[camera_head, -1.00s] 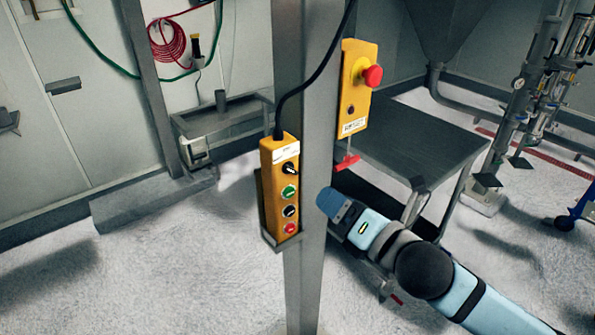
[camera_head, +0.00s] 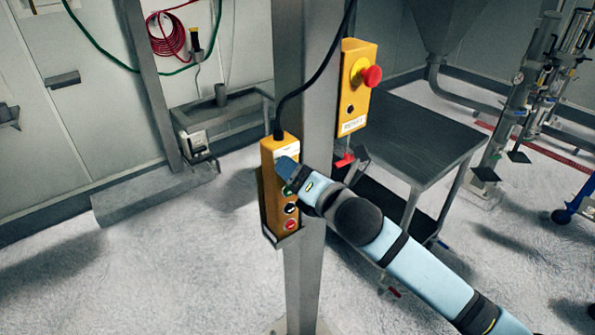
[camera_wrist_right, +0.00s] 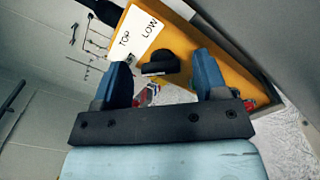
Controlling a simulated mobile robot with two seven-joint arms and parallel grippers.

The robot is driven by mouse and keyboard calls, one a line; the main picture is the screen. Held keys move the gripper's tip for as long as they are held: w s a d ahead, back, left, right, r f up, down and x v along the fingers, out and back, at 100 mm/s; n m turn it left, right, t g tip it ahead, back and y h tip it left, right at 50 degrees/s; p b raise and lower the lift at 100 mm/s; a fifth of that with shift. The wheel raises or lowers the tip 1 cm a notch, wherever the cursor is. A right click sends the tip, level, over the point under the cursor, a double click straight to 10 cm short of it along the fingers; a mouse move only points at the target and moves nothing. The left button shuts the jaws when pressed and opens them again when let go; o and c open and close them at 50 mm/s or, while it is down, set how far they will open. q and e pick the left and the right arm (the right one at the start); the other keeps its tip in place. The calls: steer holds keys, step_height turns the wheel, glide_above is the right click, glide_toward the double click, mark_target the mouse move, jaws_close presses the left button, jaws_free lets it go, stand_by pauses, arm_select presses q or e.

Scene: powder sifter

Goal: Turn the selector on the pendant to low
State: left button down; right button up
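The yellow pendant (camera_head: 268,205) sits in a holder on the grey post, with green, black and red buttons showing below my gripper. My right gripper (camera_head: 285,165) is at the pendant's upper part and hides the selector in the head view. In the right wrist view my right gripper (camera_wrist_right: 162,70) is open, with its blue fingers apart. The black selector knob (camera_wrist_right: 158,64) shows in the gap between them; I cannot tell whether either finger touches it. A white label (camera_wrist_right: 139,38) beside the knob reads TOP and LOW. My left gripper is not in view.
The grey post (camera_head: 304,110) stands behind the pendant. A yellow emergency-stop box (camera_head: 353,105) with a red button is on its right side. A black cable (camera_head: 310,82) runs up from the pendant. A dark table (camera_head: 420,140) stands behind right.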

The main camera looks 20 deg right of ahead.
steer(key=c, duration=0.8)
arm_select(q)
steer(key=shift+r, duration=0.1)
arm_select(e)
steer(key=shift+c, duration=0.2)
arm_select(q)
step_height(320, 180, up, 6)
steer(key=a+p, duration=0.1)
steer(key=p, duration=0.7)
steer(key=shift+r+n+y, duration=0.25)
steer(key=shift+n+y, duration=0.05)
arm_select(e)
steer(key=shift+d+f+m, duration=0.1)
steer(key=shift+f+m, duration=0.05)
steer(key=shift+m, duration=4.4)
steer(key=shift+f+m, duration=0.1)
steer(key=shift+m, duration=4.45)
